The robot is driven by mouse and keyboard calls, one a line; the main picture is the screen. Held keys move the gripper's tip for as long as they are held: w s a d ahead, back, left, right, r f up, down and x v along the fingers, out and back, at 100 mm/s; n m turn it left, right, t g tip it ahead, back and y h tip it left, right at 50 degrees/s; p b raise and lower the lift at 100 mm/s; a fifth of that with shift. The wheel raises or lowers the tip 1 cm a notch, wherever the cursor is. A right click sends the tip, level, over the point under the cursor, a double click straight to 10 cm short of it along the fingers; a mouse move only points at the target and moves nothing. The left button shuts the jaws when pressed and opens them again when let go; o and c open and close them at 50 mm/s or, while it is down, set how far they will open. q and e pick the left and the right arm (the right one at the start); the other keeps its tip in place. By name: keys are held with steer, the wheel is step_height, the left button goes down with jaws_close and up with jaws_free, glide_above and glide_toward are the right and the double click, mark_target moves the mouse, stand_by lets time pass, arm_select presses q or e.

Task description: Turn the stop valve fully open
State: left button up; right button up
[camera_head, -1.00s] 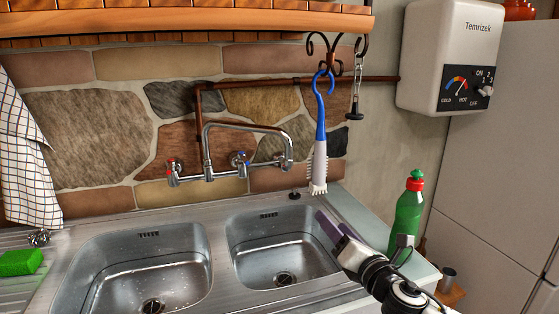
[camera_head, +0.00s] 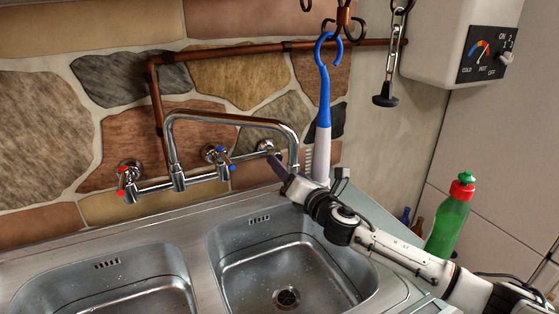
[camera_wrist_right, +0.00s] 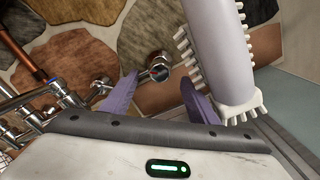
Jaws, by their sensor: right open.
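A small chrome stop valve (camera_head: 266,146) sits on the stone wall, right of the blue-marked tap. In the right wrist view, the valve (camera_wrist_right: 157,70) has a round chrome body with a small red mark. My right gripper (camera_head: 277,162) reaches in from the right, with its purple fingers just below and in front of the valve. In the wrist view my right gripper (camera_wrist_right: 160,97) is open, and the valve shows beyond the gap between its fingers. I cannot tell whether they touch it. My left gripper is not in view.
A blue and white brush (camera_head: 323,100) hangs close beside my right gripper; in the wrist view its bristles are near the right finger. The mixer tap (camera_head: 178,150) is left of the valve. A double sink (camera_head: 215,275) lies below, and a green bottle (camera_head: 447,228) stands right.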

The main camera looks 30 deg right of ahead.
steer(key=shift+w+d, duration=0.1)
steer(key=shift+w, duration=1.9)
steer(key=c, duration=1)
